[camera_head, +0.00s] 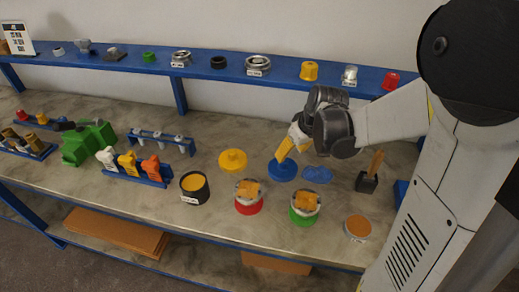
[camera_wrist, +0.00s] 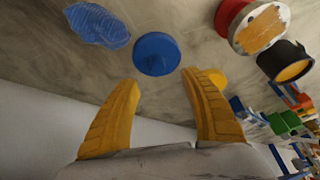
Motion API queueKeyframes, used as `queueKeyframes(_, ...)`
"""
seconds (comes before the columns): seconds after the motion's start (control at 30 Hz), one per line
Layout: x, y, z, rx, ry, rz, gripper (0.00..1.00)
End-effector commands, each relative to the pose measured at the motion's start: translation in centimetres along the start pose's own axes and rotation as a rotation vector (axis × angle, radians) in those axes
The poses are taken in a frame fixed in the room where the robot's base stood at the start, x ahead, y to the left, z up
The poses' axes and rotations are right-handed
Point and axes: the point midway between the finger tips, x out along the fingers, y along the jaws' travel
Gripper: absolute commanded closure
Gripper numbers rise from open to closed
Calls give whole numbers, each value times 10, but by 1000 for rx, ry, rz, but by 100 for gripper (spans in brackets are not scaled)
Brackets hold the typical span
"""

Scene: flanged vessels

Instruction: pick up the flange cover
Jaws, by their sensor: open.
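A round blue cover (camera_head: 282,171) with a raised middle lies flat on the bench, and it also shows in the wrist view (camera_wrist: 157,54). A similar round yellow cover (camera_head: 232,161) lies to its left; in the wrist view a yellow piece (camera_wrist: 216,77) is partly hidden behind a finger. I cannot tell from the pictures which one the task calls the flange cover. My gripper (camera_head: 284,151) is above the blue cover, with its yellow fingers (camera_wrist: 163,85) spread and nothing between them. In the wrist view the blue cover lies beyond the fingertips, apart from them.
A ribbed blue piece (camera_head: 317,175) lies right of the blue cover. In front stand a red-based vessel (camera_head: 248,208), a green-based vessel (camera_head: 303,219) and a black cup (camera_head: 195,194). A blue shelf (camera_head: 215,73) with several parts runs behind. A black block with a handle (camera_head: 367,182) stands right.

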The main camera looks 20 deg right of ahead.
Motion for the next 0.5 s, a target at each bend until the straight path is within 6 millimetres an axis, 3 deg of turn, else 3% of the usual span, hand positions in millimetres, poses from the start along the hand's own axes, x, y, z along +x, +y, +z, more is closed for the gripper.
queueKeyframes(0.2, 39, 0, 1, -1, 0, 1, 47)
queueKeyframes(0.5, 62, 1, -1, 0, 1, 1, 47)
